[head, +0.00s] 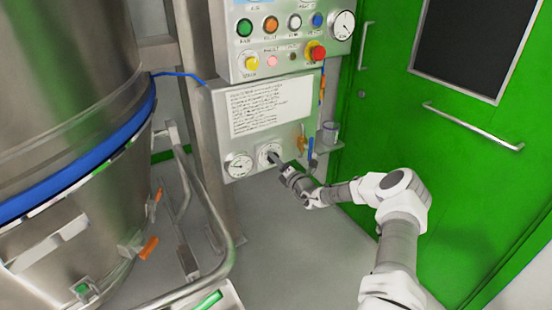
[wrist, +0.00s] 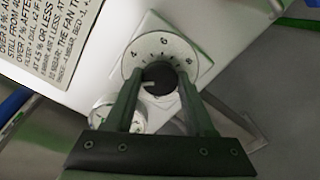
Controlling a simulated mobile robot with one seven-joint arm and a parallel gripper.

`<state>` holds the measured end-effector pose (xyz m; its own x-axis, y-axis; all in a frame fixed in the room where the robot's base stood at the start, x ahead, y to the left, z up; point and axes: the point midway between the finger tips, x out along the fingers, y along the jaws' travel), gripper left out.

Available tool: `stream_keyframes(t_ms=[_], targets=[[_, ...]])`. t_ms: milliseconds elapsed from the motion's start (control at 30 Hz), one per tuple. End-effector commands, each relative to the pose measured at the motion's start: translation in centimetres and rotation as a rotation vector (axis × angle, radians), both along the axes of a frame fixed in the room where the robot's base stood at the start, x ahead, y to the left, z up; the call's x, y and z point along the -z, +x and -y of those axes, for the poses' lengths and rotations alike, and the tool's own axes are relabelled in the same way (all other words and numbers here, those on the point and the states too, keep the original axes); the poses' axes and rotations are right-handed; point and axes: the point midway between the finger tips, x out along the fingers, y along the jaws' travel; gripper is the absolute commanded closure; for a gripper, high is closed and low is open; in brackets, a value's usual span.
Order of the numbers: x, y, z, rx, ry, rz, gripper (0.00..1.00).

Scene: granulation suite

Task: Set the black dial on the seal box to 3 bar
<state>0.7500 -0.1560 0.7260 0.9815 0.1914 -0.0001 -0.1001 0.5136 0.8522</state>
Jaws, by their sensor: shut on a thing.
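The seal box (head: 221,118) is a grey panel box with a printed notice. In the head view, its dial has a round white scale plate (head: 264,150) at the box's lower front. The wrist view shows the scale plate (wrist: 151,45) with 4, 6 and 8 readable; the lower numbers are hidden behind my fingers. The black dial (wrist: 158,72) sits at its middle, with a pale mark toward the left. I cannot read the exact setting. My gripper (head: 276,162) is shut on the dial, one finger on each side, as the wrist view (wrist: 159,84) also shows.
A round gauge (head: 239,165) is just left of the dial. Above is a control box (head: 232,62) with coloured buttons and a red knob (head: 317,51). Orange and blue valve handles (head: 311,148) hang close on the right. A steel vessel (head: 70,90) and bent pipe (head: 205,200) stand left.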

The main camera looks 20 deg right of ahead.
Motion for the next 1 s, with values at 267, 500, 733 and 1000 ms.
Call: stream_keyframes(t_ms=[267,500,733,1000], targets=[[0.04,-0.02,0.03,0.001,0.133,-0.027,1.00],[0.05,-0.01,0.00,0.000,0.178,-0.035,1.00],[0.07,-0.01,0.00,0.000,0.183,-0.036,1.00],[0.07,-0.01,0.00,0.000,0.182,-0.035,0.31]])
